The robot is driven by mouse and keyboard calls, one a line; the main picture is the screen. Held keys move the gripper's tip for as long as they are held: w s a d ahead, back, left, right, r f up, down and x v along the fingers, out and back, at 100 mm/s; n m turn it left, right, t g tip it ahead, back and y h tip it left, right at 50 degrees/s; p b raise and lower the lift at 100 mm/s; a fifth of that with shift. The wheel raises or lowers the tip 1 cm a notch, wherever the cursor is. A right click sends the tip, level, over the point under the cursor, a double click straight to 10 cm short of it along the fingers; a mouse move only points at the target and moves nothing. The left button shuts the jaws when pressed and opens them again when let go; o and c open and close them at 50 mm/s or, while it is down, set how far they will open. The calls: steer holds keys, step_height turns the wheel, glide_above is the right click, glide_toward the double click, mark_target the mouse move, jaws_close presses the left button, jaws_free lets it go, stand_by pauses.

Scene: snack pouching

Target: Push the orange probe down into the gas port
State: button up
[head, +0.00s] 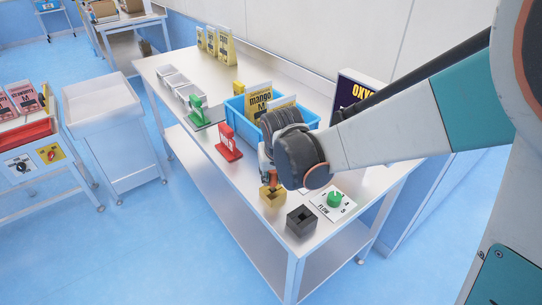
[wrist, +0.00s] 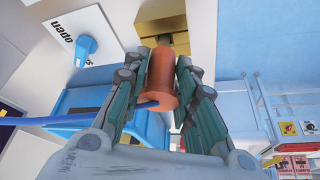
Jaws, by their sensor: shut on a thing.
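The orange probe (wrist: 161,82) is held between the two fingers of my gripper (wrist: 162,85) in the wrist view. A blue tube runs from its near end to the left. Its far end points at a brass-coloured block (wrist: 158,14), which looks like the gas port. In the head view the probe (head: 273,178) stands roughly upright right above this block (head: 272,196), under my gripper (head: 267,170). I cannot tell whether the tip is inside the block or only touching it.
A dark block (head: 301,221) and a FLOW card with a green knob (head: 334,199) are to the right on the bench. A blue bin (head: 238,110) with pouches, a red stand (head: 228,142) and a green stand (head: 198,114) are behind. The bench's front edge is close.

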steer(key=shift+f+b, duration=0.45)
steer(key=shift+f, duration=0.15)
steer(key=o, duration=1.2)
steer(key=shift+r, duration=0.15)
